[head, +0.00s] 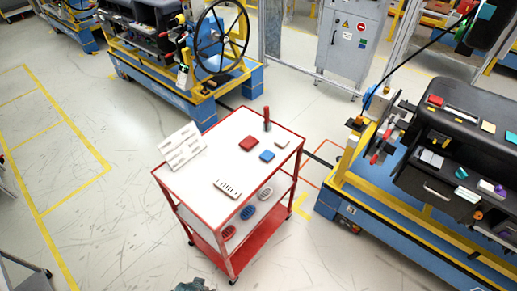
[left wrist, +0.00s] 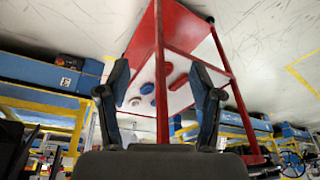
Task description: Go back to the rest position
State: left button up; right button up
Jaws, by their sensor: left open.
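My left gripper (left wrist: 160,75) shows in the left wrist view with its two dark fingers spread apart. Nothing is between the fingers; a red post of the cart shows behind the gap. The red-framed cart (head: 200,190) with a white top stands in the middle of the head view, and its frame also shows, upside down, in the left wrist view (left wrist: 187,30). My right gripper is in neither view. A small dark shape at the bottom edge of the head view is too cut off to identify.
A red-handled tool (head: 266,118) stands upright. A blue-and-yellow dashboard station (head: 420,215) is at right.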

pick_arm(q)
jog(key=s+a+f+g, duration=0.1)
jog(key=s+f, duration=0.2)
jog(key=f, duration=1)
jog(key=s+a+f, duration=0.1)
jog(key=s+f, duration=0.2)
jog(key=f, duration=1)
jog(key=s+a+f, duration=0.1)
jog(key=s+f, duration=0.4)
jog(key=s, duration=0.2)
jog(key=s+a+f+g, duration=0.1)
jog(key=s+f, duration=0.4)
jog(key=s, duration=0.2)
jog(key=shift+s+a+f+b, duration=0.15)
jog(key=shift+s+f+b, duration=0.1)
jog(key=shift+s+b, duration=0.15)
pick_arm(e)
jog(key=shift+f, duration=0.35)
